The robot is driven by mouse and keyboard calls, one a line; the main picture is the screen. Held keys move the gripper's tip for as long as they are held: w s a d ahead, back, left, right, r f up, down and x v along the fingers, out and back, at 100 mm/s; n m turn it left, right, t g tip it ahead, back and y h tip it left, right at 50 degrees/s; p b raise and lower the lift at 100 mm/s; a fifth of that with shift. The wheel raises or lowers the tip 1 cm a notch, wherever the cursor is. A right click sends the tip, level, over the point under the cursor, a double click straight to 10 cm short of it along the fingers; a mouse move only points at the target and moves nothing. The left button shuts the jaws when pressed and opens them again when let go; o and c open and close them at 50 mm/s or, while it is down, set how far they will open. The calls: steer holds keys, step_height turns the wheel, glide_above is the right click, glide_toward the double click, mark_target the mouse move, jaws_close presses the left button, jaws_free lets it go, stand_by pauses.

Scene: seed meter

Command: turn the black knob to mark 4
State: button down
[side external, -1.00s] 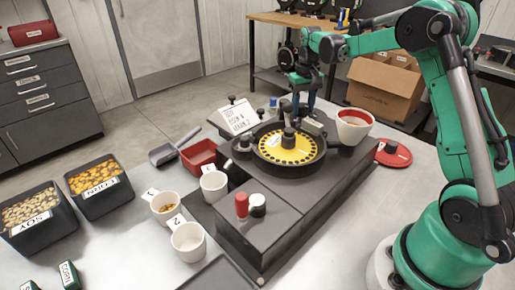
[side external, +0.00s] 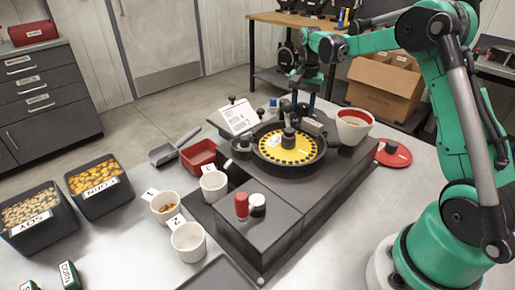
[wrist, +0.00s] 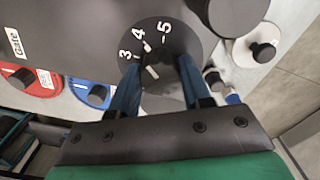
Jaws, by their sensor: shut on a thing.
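The black knob (wrist: 163,83) shows in the wrist view between the two blue fingers of my gripper (wrist: 158,88). A white pointer line is on its top. The round dark dial (wrist: 186,40) behind it carries white marks 3, 4 and 5. The pointer slants toward the side of the marks 3 and 4; I cannot tell exactly which mark it meets. My gripper is shut on the knob, one finger on each side. In the side view my gripper (side external: 305,85) is at the far end of the dark seed meter (side external: 290,205), and the knob is hidden there.
A round pan with a yellow seed plate (side external: 288,150) sits on the meter near my gripper. A white bowl (side external: 354,127) stands to its right. In the wrist view, a red disc (wrist: 28,78), a blue disc (wrist: 93,94) and a white disc (wrist: 255,48) lie around the dial.

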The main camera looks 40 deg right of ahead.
mark_target(303, 105)
stand_by(0.4)
steer(key=shift+c, duration=2)
jaws_free()
steer(key=shift+r, duration=2.85)
